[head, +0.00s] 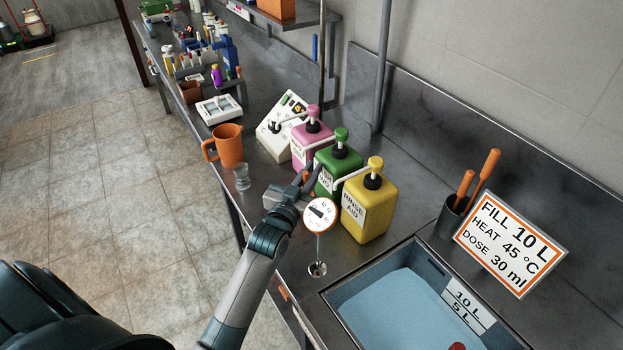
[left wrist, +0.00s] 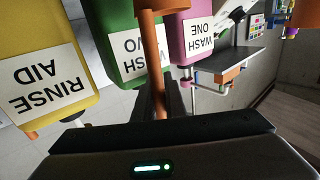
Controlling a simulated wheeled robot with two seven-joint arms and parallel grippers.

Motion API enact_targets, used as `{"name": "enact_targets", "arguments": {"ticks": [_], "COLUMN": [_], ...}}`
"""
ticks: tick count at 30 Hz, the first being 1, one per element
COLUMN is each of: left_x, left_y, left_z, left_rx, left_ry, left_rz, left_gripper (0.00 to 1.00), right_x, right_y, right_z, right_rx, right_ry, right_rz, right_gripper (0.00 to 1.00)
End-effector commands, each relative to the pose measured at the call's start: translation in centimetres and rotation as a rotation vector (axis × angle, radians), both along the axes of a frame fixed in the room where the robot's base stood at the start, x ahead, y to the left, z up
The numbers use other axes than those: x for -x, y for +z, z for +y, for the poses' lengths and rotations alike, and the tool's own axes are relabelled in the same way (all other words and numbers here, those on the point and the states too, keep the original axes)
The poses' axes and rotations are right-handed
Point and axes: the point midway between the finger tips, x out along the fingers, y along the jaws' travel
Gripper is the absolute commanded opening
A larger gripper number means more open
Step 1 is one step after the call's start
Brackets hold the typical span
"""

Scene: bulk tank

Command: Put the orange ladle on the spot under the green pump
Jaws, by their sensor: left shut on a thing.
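The orange ladle (left wrist: 153,60) is held in my left gripper (head: 306,184). In the left wrist view its handle runs up from the jaws to a wider orange end (left wrist: 150,5) at the top edge. In the head view only a small part of it shows. The green pump bottle (head: 338,169) stands between the pink and yellow ones, and also shows in the left wrist view (left wrist: 118,50). My left gripper is shut, just in front of the green bottle. The spot under the green pump's spout is hidden by the gripper. My right gripper is not in view.
A yellow bottle (head: 368,208) and a pink bottle (head: 310,140) flank the green one. A round dial gauge (head: 320,214) stands close to my gripper. A small glass (head: 242,178) and an orange jug (head: 228,147) are left. A blue-water sink (head: 395,310) lies right.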

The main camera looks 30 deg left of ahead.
Motion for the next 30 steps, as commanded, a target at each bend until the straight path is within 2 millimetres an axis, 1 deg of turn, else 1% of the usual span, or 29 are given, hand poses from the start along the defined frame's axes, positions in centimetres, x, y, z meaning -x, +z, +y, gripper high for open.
{"name": "enact_targets", "arguments": {"ticks": [3,8,21,22,30], "left_x": [0.1,0.1,0.1,0.1,0.1], "left_y": [-1.2,-2.6,-3.2,-3.2,-3.1], "left_z": [0.0,0.0,0.0,0.0,0.0], "left_rx": [0.000,0.000,0.000,0.000,0.000], "left_ry": [0.000,0.000,0.000,0.000,0.000], "left_rz": [0.004,0.002,0.000,0.000,0.001], "left_gripper": [0.00,0.00,0.00,0.18,0.19], "right_x": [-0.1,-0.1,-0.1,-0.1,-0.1], "right_y": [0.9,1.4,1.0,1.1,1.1], "right_z": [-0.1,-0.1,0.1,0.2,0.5], "right_rx": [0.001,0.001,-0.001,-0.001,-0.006], "right_ry": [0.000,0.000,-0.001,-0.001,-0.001], "right_rz": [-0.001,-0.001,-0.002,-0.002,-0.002], "right_gripper": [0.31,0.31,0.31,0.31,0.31]}}
